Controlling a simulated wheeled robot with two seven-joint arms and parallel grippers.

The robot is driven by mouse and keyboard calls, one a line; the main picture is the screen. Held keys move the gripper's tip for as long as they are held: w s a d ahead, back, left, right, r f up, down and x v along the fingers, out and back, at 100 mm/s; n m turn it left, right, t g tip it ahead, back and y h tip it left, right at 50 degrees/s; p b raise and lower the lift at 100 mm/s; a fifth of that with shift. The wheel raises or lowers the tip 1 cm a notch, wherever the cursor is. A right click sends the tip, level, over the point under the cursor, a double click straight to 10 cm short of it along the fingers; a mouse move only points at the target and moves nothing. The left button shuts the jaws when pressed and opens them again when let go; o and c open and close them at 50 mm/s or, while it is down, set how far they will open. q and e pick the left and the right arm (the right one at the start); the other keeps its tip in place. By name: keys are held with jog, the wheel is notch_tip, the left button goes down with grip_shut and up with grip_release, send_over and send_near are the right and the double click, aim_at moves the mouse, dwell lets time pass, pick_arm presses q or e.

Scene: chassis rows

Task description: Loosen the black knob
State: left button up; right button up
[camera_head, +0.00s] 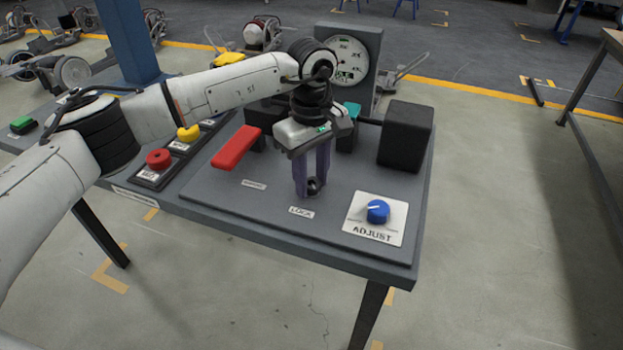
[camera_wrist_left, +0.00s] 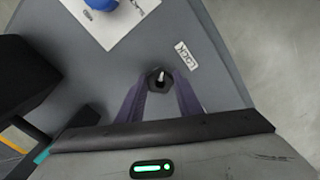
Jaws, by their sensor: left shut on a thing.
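The black knob (camera_wrist_left: 160,80) shows in the left wrist view between my left gripper's purple fingers, with a light pointer mark on its top. It sits on the grey panel beside the LOCK label (camera_wrist_left: 186,56). In the head view the knob (camera_head: 313,186) is partly hidden by the fingers. My left gripper (camera_head: 312,190) points down from above and is shut on the knob. It also shows in the left wrist view (camera_wrist_left: 160,88). My right gripper is in neither view.
A blue ADJUST knob (camera_head: 377,211) on a white plate is to the right. A red lever (camera_head: 237,147) is to the left, with a red button (camera_head: 158,159) and yellow knob (camera_head: 188,133) beyond. A black block (camera_head: 405,136) and a dial gauge (camera_head: 346,60) stand behind.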

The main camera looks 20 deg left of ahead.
aim_at(312, 183)
pick_arm(q)
jog(key=n, duration=0.5)
jog(key=shift+n, duration=0.4)
jog(key=n, duration=1)
jog(key=shift+n, duration=0.4)
jog(key=n, duration=0.4)
jog(key=shift+s+f+n, duration=0.1)
jog(key=shift+f+n, duration=0.05)
jog(key=shift+n, duration=0.15)
jog(key=o, duration=1)
jog(key=shift+o, duration=0.2)
notch_tip(312, 183, up, 10)
jog(key=shift+r, duration=0.25)
